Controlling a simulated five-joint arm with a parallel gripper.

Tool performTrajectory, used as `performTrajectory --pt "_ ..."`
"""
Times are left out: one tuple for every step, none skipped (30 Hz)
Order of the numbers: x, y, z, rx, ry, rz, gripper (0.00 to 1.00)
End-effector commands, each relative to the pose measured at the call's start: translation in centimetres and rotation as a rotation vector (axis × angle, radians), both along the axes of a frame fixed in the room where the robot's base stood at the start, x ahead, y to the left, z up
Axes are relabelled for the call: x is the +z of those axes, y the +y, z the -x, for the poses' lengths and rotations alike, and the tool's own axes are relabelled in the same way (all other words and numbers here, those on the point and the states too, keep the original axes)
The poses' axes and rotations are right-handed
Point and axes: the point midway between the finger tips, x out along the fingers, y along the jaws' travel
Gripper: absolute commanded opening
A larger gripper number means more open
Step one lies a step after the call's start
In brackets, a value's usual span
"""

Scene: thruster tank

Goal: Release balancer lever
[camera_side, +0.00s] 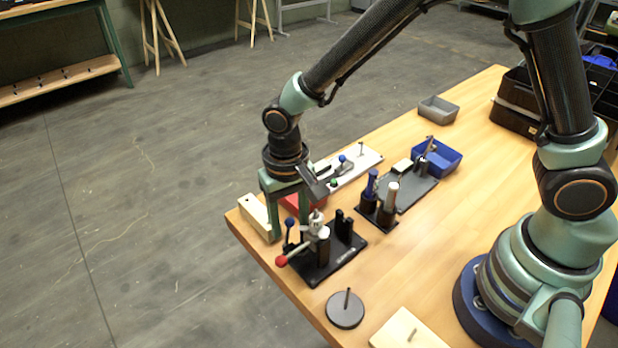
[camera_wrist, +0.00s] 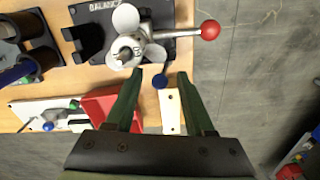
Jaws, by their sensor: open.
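The balancer lever with a red ball knob (camera_side: 281,261) sticks out from a metal hub and propeller (camera_side: 317,224) on a black fixture plate (camera_side: 335,258). In the wrist view the red knob (camera_wrist: 210,30) is at the end of a silver rod, right of the hub (camera_wrist: 127,48). A second, blue knob (camera_side: 289,222) stands beside the hub; it also shows in the wrist view (camera_wrist: 160,81). My gripper (camera_side: 288,229) points down above the fixture's far side. In the wrist view its green fingers (camera_wrist: 160,78) are apart, near the blue knob, with nothing clearly held between them.
A pale wooden block (camera_side: 256,217) lies at the table edge by my gripper. A red bin (camera_side: 303,200), a white board (camera_side: 352,171), a stand with bottles (camera_side: 376,208) and a blue bin (camera_side: 438,157) are behind. A round black base with a pin (camera_side: 345,309) is in front.

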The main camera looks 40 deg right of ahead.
Motion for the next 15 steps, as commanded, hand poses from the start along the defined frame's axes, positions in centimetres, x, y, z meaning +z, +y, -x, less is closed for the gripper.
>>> performTrajectory --pt "-0.37 -0.02 0.04 0.0 0.001 0.001 0.54" --pt "-0.49 0.0 0.03 0.0 0.001 0.001 0.54" --pt "-0.62 0.0 0.02 0.0 0.0 0.0 0.54" --pt "-0.69 0.0 0.01 0.0 0.0 0.0 0.54" --pt "-0.74 0.01 0.02 0.0 0.0 0.0 0.54" --pt "-0.77 0.0 0.01 0.0 0.0 0.0 0.54" --pt "-0.77 0.0 0.01 0.0 0.0 0.0 0.54" --pt "-0.77 0.0 0.01 0.0 0.0 0.0 0.54" --pt "-0.76 0.0 0.01 0.0 0.0 0.0 0.54" --pt "-0.76 0.0 0.01 0.0 0.0 0.0 0.54" --pt "-0.75 0.0 0.01 0.0 0.0 0.0 0.54" --pt "-0.75 0.0 0.01 0.0 0.0 0.0 0.5" --pt "-0.74 0.0 0.01 0.0 0.0 0.0 0.39" --pt "-0.74 0.0 0.01 0.0 -0.001 0.0 0.27" --pt "-0.73 0.0 0.0 0.0 -0.001 0.0 0.12"
